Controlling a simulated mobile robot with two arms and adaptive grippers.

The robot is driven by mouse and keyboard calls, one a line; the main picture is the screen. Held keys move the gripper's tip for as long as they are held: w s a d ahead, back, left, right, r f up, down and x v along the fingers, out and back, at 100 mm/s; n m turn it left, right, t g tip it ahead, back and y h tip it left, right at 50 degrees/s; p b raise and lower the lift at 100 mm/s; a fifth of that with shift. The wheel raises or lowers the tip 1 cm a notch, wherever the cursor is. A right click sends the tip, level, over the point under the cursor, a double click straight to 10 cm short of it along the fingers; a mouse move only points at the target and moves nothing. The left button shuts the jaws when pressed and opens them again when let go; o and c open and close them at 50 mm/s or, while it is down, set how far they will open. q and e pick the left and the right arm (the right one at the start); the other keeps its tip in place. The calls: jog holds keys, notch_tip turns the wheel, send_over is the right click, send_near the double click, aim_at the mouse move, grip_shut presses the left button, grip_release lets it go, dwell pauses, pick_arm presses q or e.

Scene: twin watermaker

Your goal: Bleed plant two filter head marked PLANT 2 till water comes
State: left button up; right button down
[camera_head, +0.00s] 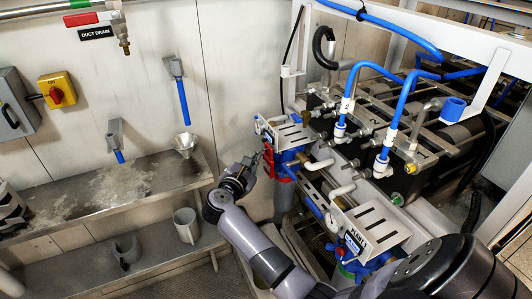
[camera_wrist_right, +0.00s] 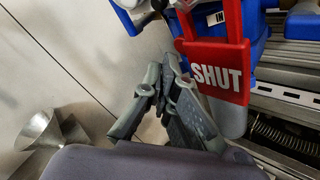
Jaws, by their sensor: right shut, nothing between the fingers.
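A far blue filter head (camera_head: 285,138) sits under a slotted metal bracket, its label too small to read. A nearer blue filter head (camera_head: 352,262) sits under a bracket whose plate appears to read PLANT 1. A red tag marked SHUT (camera_wrist_right: 215,75) hangs at the blue body (camera_wrist_right: 270,20) in the right wrist view; red also shows on the far head. My right gripper (camera_head: 254,164) is shut and empty, just left of the far head. Its fingertips (camera_wrist_right: 170,78) are left of the tag, in front of it; contact cannot be told. My left gripper is not in view.
A metal shelf (camera_head: 85,190) runs along the left wall, with a funnel (camera_head: 185,145). A grey jug (camera_head: 186,224) stands on the lower shelf. Blue hoses (camera_head: 405,95) and a white frame (camera_head: 455,35) crowd the right. Wall space left of the gripper is open.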

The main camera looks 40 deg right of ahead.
jog(key=shift+s+d, duration=0.1)
jog(key=shift+d, duration=0.3)
jog(key=shift+s+d+b, duration=0.15)
jog(key=shift+d+b, duration=0.15)
jog(key=shift+d, duration=0.2)
dwell(1.6)
jog(key=shift+a, duration=0.1)
jog(key=shift+w+a+b, duration=0.2)
jog(key=shift+a+b, duration=0.35)
jog(key=shift+a, duration=0.25)
jog(key=a+b, duration=0.1)
jog(key=a, duration=0.1)
jog(key=w+a+b, duration=0.1)
jog(key=a+b, duration=0.1)
jog(key=a, duration=0.1)
jog(key=shift+w, duration=0.1)
